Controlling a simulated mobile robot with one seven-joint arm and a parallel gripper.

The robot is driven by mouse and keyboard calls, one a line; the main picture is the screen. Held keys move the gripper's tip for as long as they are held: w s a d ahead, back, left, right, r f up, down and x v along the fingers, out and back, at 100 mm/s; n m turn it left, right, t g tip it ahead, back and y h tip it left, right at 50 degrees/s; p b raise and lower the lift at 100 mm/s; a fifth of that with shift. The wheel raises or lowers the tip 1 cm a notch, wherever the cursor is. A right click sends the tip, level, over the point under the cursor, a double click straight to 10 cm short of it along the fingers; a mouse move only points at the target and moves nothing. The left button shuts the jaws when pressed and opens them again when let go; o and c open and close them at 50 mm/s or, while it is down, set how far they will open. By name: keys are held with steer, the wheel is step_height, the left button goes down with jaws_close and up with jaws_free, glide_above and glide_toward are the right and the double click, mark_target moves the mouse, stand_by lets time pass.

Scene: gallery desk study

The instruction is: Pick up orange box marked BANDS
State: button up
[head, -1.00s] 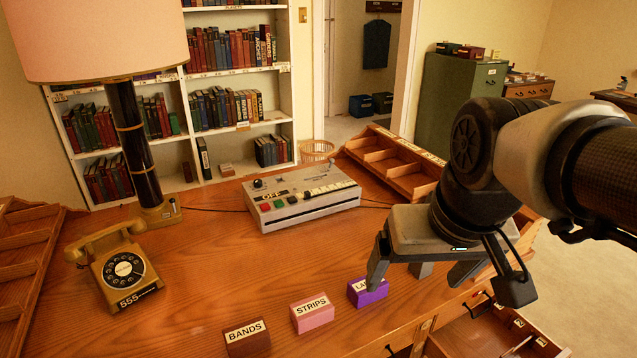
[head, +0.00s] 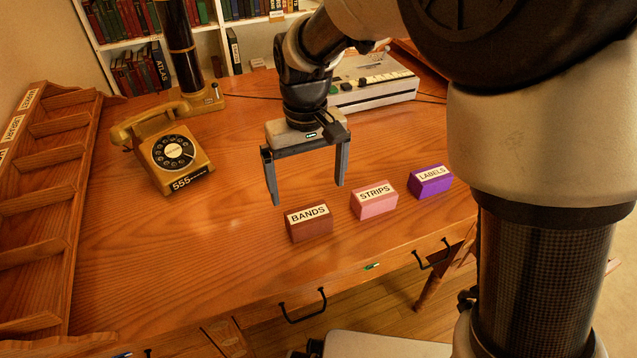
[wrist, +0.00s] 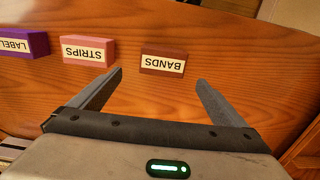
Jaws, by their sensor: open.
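The box marked BANDS (head: 309,226) stands near the desk's front edge in the head view. It looks reddish brown rather than orange. My gripper (head: 308,194) is open and empty, just behind and above this box. In the wrist view the BANDS box (wrist: 163,62) shows upside down, ahead of the gap between my fingertips (wrist: 158,76). The fingers do not touch it.
The pink STRIPS box (head: 374,204) stands right of it, then the purple LABELS box (head: 430,184). A yellow telephone (head: 168,152) and a wooden rack (head: 50,160) are at left. A grey machine (head: 372,82) stands behind. The desk left of BANDS is clear.

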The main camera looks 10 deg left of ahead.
mark_target(307, 212)
step_height(307, 212, down, 5)
steer(key=shift+r+b, duration=0.1)
steer(key=shift+b, duration=0.4)
steer(key=f, duration=0.1)
steer(key=f+b, duration=0.1)
steer(key=f, duration=0.1)
steer(key=f+b, duration=0.1)
steer(key=f, duration=0.1)
steer(key=shift+s+a+f, duration=0.1)
steer(key=shift+s+f, duration=0.05)
steer(key=shift+s, duration=0.15)
steer(key=c, duration=1.2)
